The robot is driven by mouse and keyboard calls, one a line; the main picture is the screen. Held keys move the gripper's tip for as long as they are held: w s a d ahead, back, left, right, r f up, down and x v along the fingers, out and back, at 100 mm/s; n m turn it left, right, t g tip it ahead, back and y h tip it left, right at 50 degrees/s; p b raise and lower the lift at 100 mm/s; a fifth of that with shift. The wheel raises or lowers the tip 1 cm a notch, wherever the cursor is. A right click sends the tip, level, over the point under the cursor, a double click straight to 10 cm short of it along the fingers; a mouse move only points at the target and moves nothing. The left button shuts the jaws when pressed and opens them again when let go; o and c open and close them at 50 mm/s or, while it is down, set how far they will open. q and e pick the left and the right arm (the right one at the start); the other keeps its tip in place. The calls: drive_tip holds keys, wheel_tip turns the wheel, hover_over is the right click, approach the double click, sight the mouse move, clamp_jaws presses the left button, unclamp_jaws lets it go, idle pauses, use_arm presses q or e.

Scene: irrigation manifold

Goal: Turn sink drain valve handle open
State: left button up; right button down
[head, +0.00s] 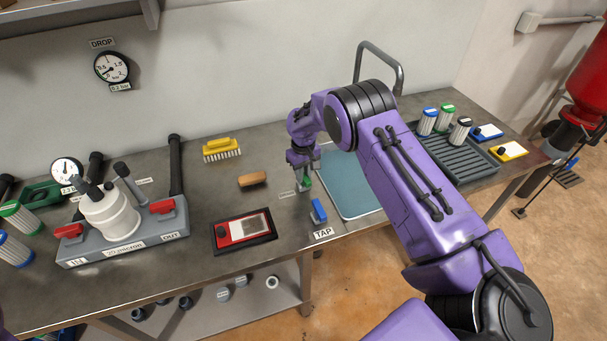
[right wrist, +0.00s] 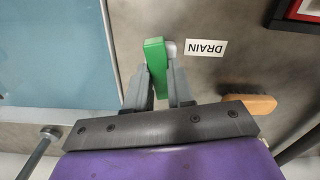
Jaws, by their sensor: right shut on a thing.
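The green drain valve handle (right wrist: 155,62) stands beside a white label reading DRAIN (right wrist: 206,47) in the right wrist view. In the head view the handle (head: 307,183) is a small green piece at the left edge of the blue-grey sink (head: 349,190), partly hidden by my gripper. My right gripper (right wrist: 166,85) is shut on the handle, with one grey finger on each side of it. In the head view my right gripper (head: 303,170) reaches down to it from above. My left gripper is not in view.
The blue TAP handle (head: 319,211) is close in front. A wooden brush (head: 253,180), a yellow brush (head: 222,149) and a red device (head: 243,229) lie to the left. The filter manifold (head: 125,240) stands further left. A ribbed grey tray (head: 455,155) lies right of the sink.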

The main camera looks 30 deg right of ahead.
drive_tip(key=n+b, duration=0.1)
drive_tip(key=n, duration=0.2)
drive_tip(key=shift+n, duration=0.4)
drive_tip(key=n, duration=0.4)
drive_tip(key=shift+n+b, duration=0.3)
drive_tip(key=shift+b, duration=0.1)
drive_tip(key=n, duration=0.3)
drive_tip(key=shift+w+b, duration=0.1)
drive_tip(key=shift+b, duration=0.2)
drive_tip(key=shift+n, duration=2)
drive_tip(key=c, duration=1)
unclamp_jaws()
